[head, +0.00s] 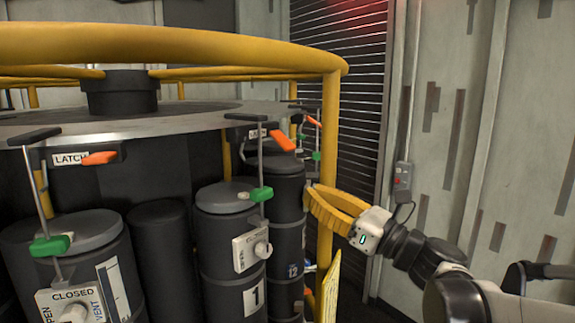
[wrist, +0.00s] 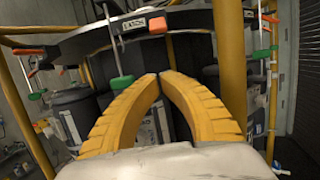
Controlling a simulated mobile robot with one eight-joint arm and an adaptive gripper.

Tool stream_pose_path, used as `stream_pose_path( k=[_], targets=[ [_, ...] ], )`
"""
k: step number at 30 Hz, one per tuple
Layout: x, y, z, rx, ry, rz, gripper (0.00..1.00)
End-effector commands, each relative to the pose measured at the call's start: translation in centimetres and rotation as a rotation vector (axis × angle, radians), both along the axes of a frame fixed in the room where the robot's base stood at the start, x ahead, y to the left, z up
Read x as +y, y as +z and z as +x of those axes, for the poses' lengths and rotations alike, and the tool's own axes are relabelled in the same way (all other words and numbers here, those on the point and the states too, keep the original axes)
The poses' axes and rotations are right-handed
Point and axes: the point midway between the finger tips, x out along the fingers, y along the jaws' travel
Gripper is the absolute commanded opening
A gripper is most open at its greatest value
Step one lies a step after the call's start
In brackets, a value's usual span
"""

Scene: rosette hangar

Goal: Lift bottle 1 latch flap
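Bottle 1 (head: 220,235) is a dark cylinder with a white "1" label, standing upright in the rack. Above it, an orange latch flap (head: 282,140) sticks out beside a partly hidden LATCH label, under the grey rack plate. A green clamp (head: 262,194) on a rod sits over the bottle's lid. My gripper (head: 309,194) is to the right of bottle 1 and lower than the flap, its yellow fingers empty. In the wrist view my fingers (wrist: 158,76) meet at their tips, below a LATCH label with an orange flap (wrist: 158,25); I cannot tell for certain which bottle that flap serves.
A yellow rail (head: 170,45) circles the rack on a yellow post (head: 328,140) close to my fingers. Another bottle (head: 85,230) stands at left with its own orange flap (head: 99,158). A shuttered wall (head: 340,90) is behind.

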Motion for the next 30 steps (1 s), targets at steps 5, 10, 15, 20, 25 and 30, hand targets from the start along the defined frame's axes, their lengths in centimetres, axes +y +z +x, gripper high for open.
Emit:
stream_pose_path(
  k=[5, 10, 15, 20, 25, 30],
  targets=[
    [1.5, 0.6, 1.2, 0.000, 0.003, -0.001, 0.00],
    [4.1, 1.6, 3.4, 0.000, 0.005, -0.002, 0.00],
    [6.7, 2.6, 5.7, 0.000, 0.004, -0.001, 0.00],
    [6.4, 4.4, 5.6, 0.000, -0.002, -0.002, 0.00],
    [5.7, 5.6, 5.0, 0.000, 0.000, -0.001, 0.00],
    [5.5, 5.9, 4.7, 0.000, 0.000, -0.001, 0.00]
  ],
)
